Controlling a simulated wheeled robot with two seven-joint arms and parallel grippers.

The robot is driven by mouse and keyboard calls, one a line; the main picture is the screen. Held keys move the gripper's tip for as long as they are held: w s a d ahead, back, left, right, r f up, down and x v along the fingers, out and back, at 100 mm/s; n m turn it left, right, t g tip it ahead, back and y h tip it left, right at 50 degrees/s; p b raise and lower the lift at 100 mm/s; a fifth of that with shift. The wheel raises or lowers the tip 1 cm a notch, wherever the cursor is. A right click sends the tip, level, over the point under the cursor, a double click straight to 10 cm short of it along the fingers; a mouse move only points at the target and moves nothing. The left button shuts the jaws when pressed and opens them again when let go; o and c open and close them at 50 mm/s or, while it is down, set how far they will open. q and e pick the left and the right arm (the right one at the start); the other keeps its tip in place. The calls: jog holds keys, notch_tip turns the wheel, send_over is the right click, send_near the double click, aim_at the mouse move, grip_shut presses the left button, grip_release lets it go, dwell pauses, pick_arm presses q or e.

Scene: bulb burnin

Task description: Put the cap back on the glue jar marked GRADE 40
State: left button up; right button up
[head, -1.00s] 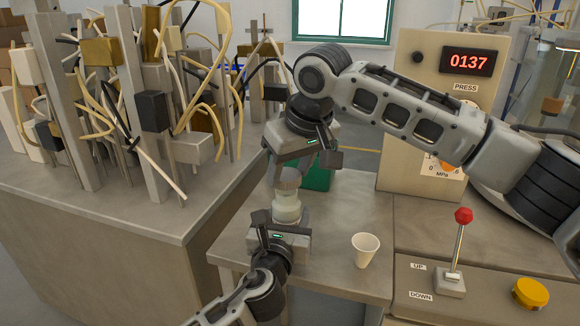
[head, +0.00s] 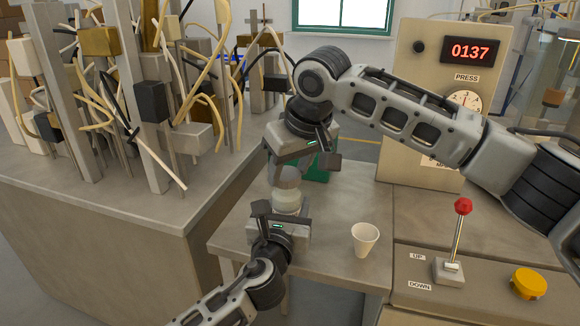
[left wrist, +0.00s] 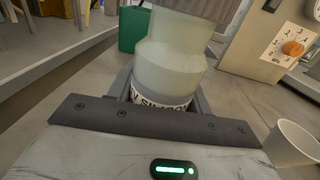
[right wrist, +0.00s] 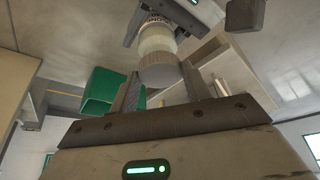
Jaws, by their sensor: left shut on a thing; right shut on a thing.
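A pale greenish glue jar (head: 286,201) stands upright in my left gripper (head: 280,212), which is shut on its lower part. The left wrist view shows the jar (left wrist: 168,60) with a white label band; only part of its lettering shows and no grade can be read. My right gripper (head: 290,168) is shut on a grey cap (head: 287,178) directly above the jar. In the right wrist view the cap (right wrist: 159,72) lines up with the jar's mouth and appears to meet it; I cannot tell whether it is seated. The right fingertips (right wrist: 160,88) flank the cap.
A white cup (head: 365,240) stands on the table (head: 335,275) right of the jar. A green container (head: 317,171) is behind. The press panel (head: 455,80) and a red-knobbed lever (head: 462,207) are at right. A bench with posts and cables (head: 110,190) is at left.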

jog(key=shift+f, duration=0.55)
jog(key=m, duration=0.1)
jog(key=m+h, duration=0.1)
jog(key=m, duration=0.1)
jog(key=shift+s+a+m, duration=0.15)
jog(key=shift+a+m, duration=0.15)
jog(key=shift+a, duration=0.05)
jog(key=m+h, duration=0.1)
jog(key=m, duration=0.3)
jog(key=m+h, duration=0.1)
jog(key=shift+a+m+h, duration=0.3)
jog(key=shift+a+m, duration=0.05)
jog(key=shift+m, duration=0.05)
jog(key=m+h, duration=0.1)
jog(key=m, duration=0.2)
jog(key=shift+a, duration=0.2)
jog(key=m, duration=0.1)
jog(key=m+h, duration=0.1)
jog(key=m, duration=0.1)
jog(key=shift+w+a+g, duration=0.1)
jog(key=shift+w+g, duration=0.1)
jog(key=shift+g, duration=0.1)
jog(key=m, duration=0.2)
jog(key=m+g, duration=0.1)
jog(key=shift+w+r+m+h, duration=0.1)
jog(key=shift+w+m+h, duration=0.2)
jog(key=shift+h, duration=0.1)
jog(key=shift+m, duration=0.7)
